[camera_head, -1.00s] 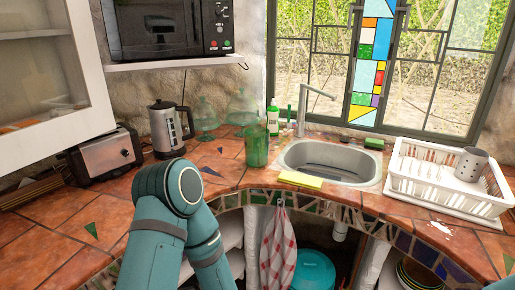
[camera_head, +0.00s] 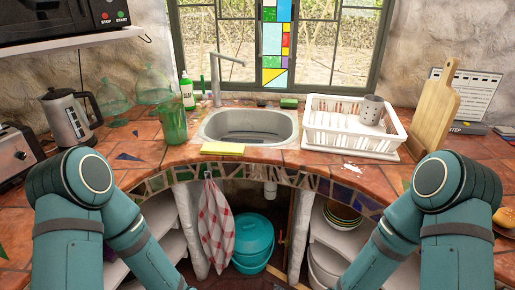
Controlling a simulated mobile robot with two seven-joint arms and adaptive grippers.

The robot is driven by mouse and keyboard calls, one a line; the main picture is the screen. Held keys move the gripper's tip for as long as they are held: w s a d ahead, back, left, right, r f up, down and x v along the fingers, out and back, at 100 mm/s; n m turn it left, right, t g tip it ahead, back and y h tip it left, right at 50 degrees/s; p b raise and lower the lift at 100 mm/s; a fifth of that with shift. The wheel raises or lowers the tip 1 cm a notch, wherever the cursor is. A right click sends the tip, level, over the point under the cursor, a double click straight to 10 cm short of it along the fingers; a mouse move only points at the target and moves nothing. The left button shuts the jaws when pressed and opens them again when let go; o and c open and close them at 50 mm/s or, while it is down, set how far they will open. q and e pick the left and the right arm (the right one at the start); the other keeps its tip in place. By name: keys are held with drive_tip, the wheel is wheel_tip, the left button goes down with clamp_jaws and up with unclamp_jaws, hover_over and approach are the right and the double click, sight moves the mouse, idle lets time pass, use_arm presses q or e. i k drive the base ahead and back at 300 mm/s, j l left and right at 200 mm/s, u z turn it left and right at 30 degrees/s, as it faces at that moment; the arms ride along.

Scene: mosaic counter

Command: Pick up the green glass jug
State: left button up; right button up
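The green glass jug (camera_head: 173,122) stands upright on the tiled counter, just left of the sink, in the head view. It is see-through and looks empty. Nothing hides the jug.
Near the jug are green glass domes (camera_head: 112,103), a soap bottle (camera_head: 187,92), a kettle (camera_head: 70,118) and a yellow cloth (camera_head: 222,149). Right of the sink (camera_head: 247,127) stand a white dish rack (camera_head: 352,128) and a cutting board (camera_head: 434,108).

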sight(172, 117)
drive_tip(key=i, duration=0.3)
drive_tip(key=i+l+u, duration=0.55)
drive_tip(key=i, duration=0.3)
